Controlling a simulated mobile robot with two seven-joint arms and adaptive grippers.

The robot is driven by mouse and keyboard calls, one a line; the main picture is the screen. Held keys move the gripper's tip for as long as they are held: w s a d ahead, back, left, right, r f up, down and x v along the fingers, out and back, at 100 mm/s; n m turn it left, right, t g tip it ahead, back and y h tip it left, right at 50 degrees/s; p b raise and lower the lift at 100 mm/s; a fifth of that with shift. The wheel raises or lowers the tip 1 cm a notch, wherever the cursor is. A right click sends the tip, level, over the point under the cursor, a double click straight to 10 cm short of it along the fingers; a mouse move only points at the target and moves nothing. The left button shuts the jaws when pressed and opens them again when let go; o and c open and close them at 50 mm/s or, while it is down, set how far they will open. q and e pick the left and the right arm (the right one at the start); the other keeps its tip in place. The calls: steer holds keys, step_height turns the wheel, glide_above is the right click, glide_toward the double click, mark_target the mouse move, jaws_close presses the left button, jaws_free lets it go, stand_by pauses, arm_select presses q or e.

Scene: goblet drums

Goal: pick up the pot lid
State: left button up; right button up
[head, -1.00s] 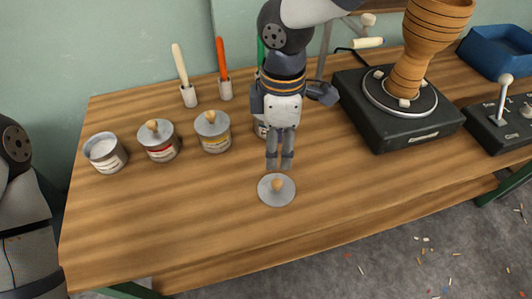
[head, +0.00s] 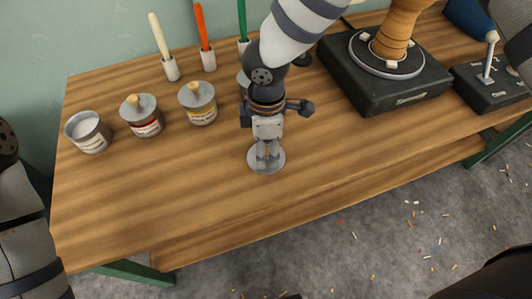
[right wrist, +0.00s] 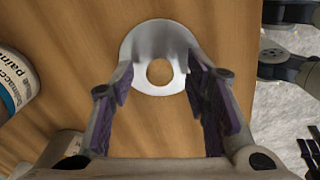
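The pot lid (head: 282,161), a grey disc with a small wooden knob, lies flat on the workbench near its front edge. It also shows in the right wrist view (right wrist: 158,33), with the round tan knob (right wrist: 160,72) at its middle. My right gripper (head: 267,158) points down over the lid. In the right wrist view the right gripper (right wrist: 160,68) is open, its purple-padded fingers apart on either side of the knob. Nothing is held. In the head view the fingers hide the knob. My left arm shows at the left edge; its gripper is out of view.
An open paint pot (head: 88,133) stands at the left of the workbench (head: 170,200). Two lidded pots, red-labelled (head: 142,117) and yellow-labelled (head: 198,103), stand beside it. Brushes stand behind. A black turntable (head: 385,85) with a clay goblet is right. The front left is clear.

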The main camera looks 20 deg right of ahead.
jaws_close()
steer(key=shift+r, duration=0.1)
steer(key=shift+r, duration=0.3)
steer(key=r, duration=0.3)
steer(key=shift+s+r+p, duration=0.25)
steer(key=shift+r+p, duration=0.15)
arm_select(q)
steer(key=w+r+t+p, duration=0.2)
steer(key=w+r+p, duration=0.1)
steer(key=w+r, duration=0.1)
steer(key=shift+w+r, duration=0.35)
steer(key=shift+w, duration=0.1)
arm_select(e)
steer(key=s+a+r, duration=0.2)
steer(key=s+r, duration=0.6)
steer(key=s, duration=0.5)
steer(key=shift+s+a+r, duration=0.15)
steer(key=shift+a+r, duration=0.05)
